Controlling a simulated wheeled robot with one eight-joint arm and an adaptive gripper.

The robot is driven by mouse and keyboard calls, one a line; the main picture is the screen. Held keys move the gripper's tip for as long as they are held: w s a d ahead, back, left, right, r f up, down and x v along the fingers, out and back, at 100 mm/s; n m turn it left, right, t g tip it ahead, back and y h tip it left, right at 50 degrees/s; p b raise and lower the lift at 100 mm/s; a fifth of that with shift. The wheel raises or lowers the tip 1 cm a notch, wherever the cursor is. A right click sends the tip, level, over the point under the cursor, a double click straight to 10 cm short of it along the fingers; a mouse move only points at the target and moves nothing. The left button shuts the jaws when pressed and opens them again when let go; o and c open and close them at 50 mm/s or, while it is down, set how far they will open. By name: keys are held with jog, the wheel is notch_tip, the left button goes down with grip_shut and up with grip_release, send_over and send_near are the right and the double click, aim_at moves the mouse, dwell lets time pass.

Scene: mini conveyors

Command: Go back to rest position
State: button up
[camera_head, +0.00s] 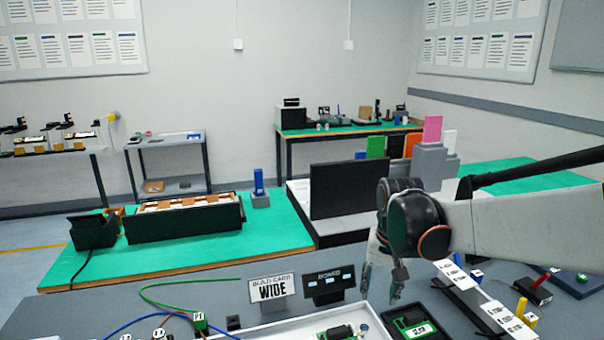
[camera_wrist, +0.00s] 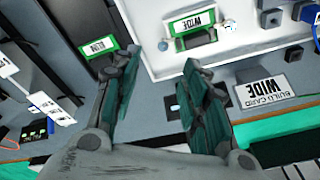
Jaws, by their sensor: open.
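My gripper (camera_head: 381,288) is at the right centre of the head view, pointing down above the grey workbench. It is behind the white tray's right corner and near a dark holder with a green-edged label (camera_head: 412,326). In the wrist view my gripper (camera_wrist: 161,63) has its two fingers spread apart with nothing between them. Below them lie the bench and the edge of the white tray (camera_wrist: 152,68). A green-framed WIDE piece (camera_wrist: 190,24) sits in the tray, and a green-edged label (camera_wrist: 103,45) is left of it.
A BUILD CARD WIDE sign (camera_head: 271,288) and a dark BOARD sign (camera_head: 328,284) stand left of my gripper. A white strip of labelled parts (camera_head: 457,274) lies to the right. A dark upright panel (camera_head: 348,190) stands behind. Green and blue cables cross the left bench.

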jog(key=s+r+n+t, duration=0.1)
jog(key=s+r+t, duration=0.1)
jog(key=s, duration=0.7)
jog(key=s+d+r+n+t, duration=0.1)
jog(key=s+n+t, duration=0.1)
jog(key=s, duration=0.8)
jog(key=shift+s+d+r+t, duration=0.3)
jog(key=shift+r+t, duration=0.05)
jog(key=shift+t, duration=0.45)
